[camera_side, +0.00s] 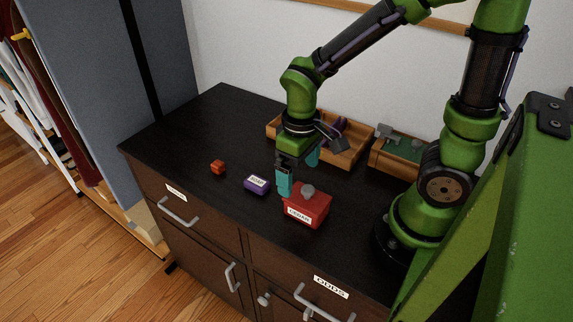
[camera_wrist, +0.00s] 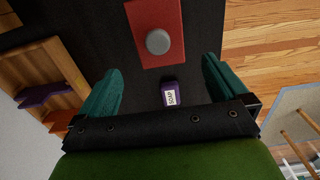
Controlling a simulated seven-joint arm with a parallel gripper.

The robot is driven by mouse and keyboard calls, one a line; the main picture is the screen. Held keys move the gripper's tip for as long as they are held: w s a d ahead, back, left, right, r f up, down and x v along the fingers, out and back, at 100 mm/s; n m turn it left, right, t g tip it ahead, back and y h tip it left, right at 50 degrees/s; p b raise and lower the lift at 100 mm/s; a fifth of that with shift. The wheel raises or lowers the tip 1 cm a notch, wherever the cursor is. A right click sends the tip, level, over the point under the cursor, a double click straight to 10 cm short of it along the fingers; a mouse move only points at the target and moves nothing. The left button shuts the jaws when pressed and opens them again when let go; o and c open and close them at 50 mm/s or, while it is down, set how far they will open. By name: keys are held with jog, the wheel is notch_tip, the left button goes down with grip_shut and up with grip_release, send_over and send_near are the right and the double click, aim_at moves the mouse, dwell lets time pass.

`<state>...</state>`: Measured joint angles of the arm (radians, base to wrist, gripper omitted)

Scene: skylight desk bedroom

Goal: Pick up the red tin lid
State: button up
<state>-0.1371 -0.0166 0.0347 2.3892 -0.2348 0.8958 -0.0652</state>
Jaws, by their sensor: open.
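The red tin lid (camera_side: 318,198) has a grey round knob (camera_side: 308,190) and sits on a red tin with a white label on its front, on the dark dresser top. In the wrist view the red lid (camera_wrist: 146,22) and its knob (camera_wrist: 158,41) show at the top, beyond the fingertips. My gripper (camera_side: 298,172) is open, with teal fingers apart and nothing between them. It is just behind and left of the knob in the side view. One finger partly overlaps the tin's left edge there; I cannot tell whether they touch.
A purple box labelled SOAP (camera_side: 257,184) lies left of the tin, and a small orange-red block (camera_side: 218,167) farther left. Wooden trays (camera_side: 345,158) holding items stand along the back.

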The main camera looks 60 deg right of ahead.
aim_at(296, 192)
jog(key=shift+w+a+f, duration=0.1)
jog(key=shift+w+f, duration=0.05)
jog(key=shift+f, duration=2.55)
jog(key=c, duration=1.1)
